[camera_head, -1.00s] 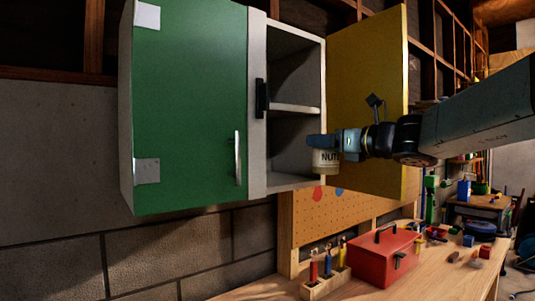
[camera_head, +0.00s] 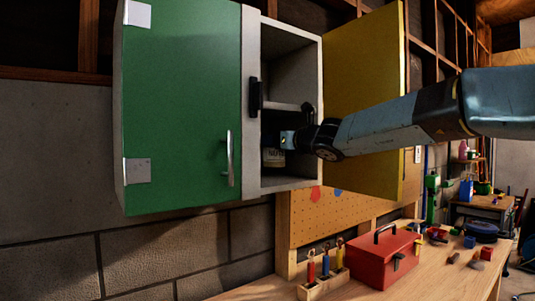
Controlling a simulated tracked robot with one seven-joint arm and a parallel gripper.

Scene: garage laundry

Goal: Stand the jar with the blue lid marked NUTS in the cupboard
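The jar marked NUTS (camera_head: 273,158) is inside the lower compartment of the cupboard (camera_head: 252,100), in shadow. Its pale label shows; its lid is mostly hidden by my gripper. My gripper (camera_head: 284,140) reaches in through the open right side and is shut on the top of the jar. The jar looks upright. I cannot tell whether its base touches the cupboard floor. The yellow door (camera_head: 365,75) stands wide open to the right, behind my arm. The green door (camera_head: 182,105) is shut on the left side.
A shelf (camera_head: 283,106) divides the open side above my gripper. Below are a pegboard (camera_head: 300,222), a red toolbox (camera_head: 382,262) and a wooden block (camera_head: 322,287) with several coloured tools on the workbench (camera_head: 440,280).

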